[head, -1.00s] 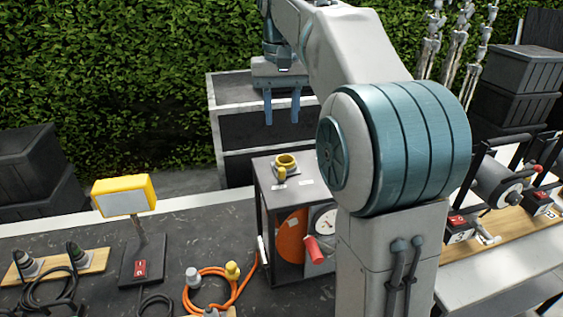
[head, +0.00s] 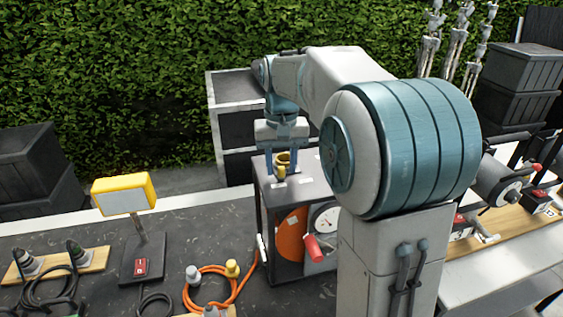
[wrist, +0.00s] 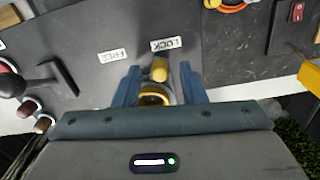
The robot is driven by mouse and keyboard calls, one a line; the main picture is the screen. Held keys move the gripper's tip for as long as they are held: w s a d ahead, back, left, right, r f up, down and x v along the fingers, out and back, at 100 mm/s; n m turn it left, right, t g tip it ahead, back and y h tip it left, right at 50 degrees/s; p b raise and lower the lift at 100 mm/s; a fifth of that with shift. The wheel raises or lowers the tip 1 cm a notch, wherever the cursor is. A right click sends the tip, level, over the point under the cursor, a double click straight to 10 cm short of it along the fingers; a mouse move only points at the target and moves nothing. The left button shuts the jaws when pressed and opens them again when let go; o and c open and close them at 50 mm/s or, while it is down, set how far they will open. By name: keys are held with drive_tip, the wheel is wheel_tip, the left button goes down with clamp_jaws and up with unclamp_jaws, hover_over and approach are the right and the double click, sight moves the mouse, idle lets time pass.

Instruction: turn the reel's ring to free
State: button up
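The yellow ring (head: 283,160) sits on top of the dark reel housing (head: 308,186). In the wrist view the ring (wrist: 154,97) has a stubby yellow lever (wrist: 159,70) that points toward the LOCK label (wrist: 167,44); the FREE label (wrist: 112,56) lies to the left. My gripper (head: 282,168) is above the housing, pointing down. In the wrist view my gripper (wrist: 161,84) is open, its blue fingers on either side of the ring with small gaps visible. Finger depth relative to the ring is hard to judge.
The orange reel (head: 292,236), a gauge (head: 325,216) and a red-handled crank (head: 314,247) are at the housing's front. A grey shelf (head: 228,85) stands behind.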

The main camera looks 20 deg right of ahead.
clamp_jaws()
drive_tip(key=n, duration=0.1)
drive_tip(key=d+n, duration=0.1)
drive_tip(key=n, duration=0.1)
drive_tip(key=d+n, duration=0.1)
drive_tip(key=n, duration=0.1)
drive_tip(key=shift+s+d, duration=0.15)
drive_tip(key=shift+s, duration=0.1)
drive_tip(key=shift+w+d+n+p, duration=0.15)
drive_tip(key=shift+d+n, duration=0.15)
drive_tip(key=shift+n, duration=0.55)
drive_tip(key=shift+d+n+p, duration=0.1)
drive_tip(key=shift+d+n, duration=0.25)
drive_tip(key=shift+n, duration=0.45)
drive_tip(key=shift+w+d+n+p, duration=0.15)
drive_tip(key=shift+d+n, duration=0.15)
drive_tip(key=shift+n, duration=0.55)
unclamp_jaws()
